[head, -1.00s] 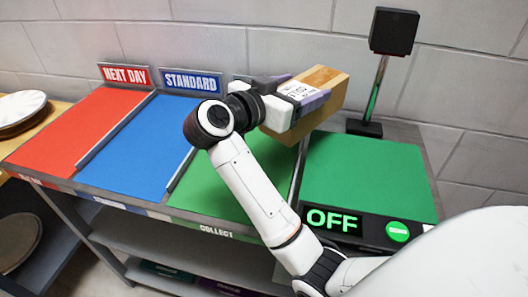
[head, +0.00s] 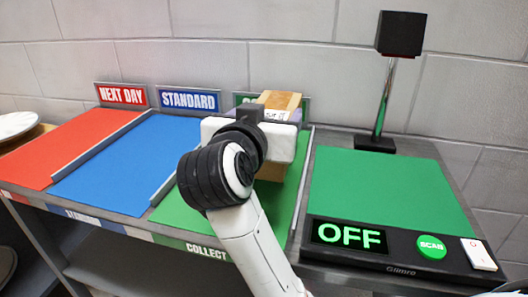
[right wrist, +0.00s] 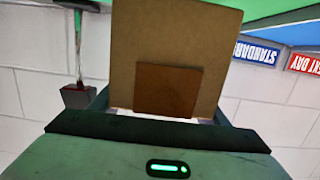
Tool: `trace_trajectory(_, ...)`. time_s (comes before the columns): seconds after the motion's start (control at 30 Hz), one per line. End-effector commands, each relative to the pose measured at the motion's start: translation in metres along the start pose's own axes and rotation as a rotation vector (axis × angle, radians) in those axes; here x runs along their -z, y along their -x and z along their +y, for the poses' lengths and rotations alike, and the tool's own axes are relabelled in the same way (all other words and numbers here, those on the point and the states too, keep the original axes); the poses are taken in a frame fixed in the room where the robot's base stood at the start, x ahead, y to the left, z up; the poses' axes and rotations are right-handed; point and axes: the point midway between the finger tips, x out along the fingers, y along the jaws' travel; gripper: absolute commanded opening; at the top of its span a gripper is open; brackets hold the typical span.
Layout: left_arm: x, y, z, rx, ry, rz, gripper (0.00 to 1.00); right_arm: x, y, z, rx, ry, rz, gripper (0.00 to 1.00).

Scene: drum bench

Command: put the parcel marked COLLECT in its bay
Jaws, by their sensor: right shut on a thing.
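The parcel (head: 280,100) is a brown box with a white label on top, whose print I cannot read. My right gripper (head: 274,116) is shut on it, and the parcel is over the green COLLECT bay (head: 180,212). The gripper and wrist hide most of the parcel and the middle of the bay in the head view. I cannot tell whether the parcel touches the bay floor. In the right wrist view the parcel's brown face (right wrist: 215,45) fills the upper middle, between the fingers. My left gripper is not in view.
The blue STANDARD bay (head: 115,165) and red NEXT DAY bay (head: 60,150) lie empty at the left, with low dividers between bays. At the right are an empty green scale pad (head: 385,190), a panel reading OFF (head: 348,236) and a scanner on a post (head: 398,35).

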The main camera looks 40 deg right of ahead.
Motion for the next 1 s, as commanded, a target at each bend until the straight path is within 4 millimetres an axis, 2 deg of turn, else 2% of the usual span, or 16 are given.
trace_trajectory(0.27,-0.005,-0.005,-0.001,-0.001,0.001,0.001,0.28,-0.021,-0.003,0.000,0.001,-0.002,0.008,0.16)
trace_trajectory(0.4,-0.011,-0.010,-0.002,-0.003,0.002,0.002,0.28,-0.041,-0.006,0.000,0.000,0.000,0.008,0.16)
trace_trajectory(0.5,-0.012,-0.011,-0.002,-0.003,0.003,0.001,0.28,-0.050,-0.008,0.000,0.000,-0.003,0.008,0.16)
trace_trajectory(0.87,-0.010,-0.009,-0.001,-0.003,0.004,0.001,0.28,-0.051,-0.008,0.000,0.000,-0.003,0.007,0.16)
trace_trajectory(0.9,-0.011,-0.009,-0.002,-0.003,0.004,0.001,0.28,-0.053,-0.008,0.000,-0.001,-0.001,0.001,0.75)
trace_trajectory(0.97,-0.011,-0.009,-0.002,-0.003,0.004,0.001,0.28,-0.053,-0.008,0.000,-0.001,-0.002,0.001,0.85)
trace_trajectory(1.0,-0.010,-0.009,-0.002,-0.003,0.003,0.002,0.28,-0.053,-0.008,0.000,-0.001,-0.002,0.001,0.87)
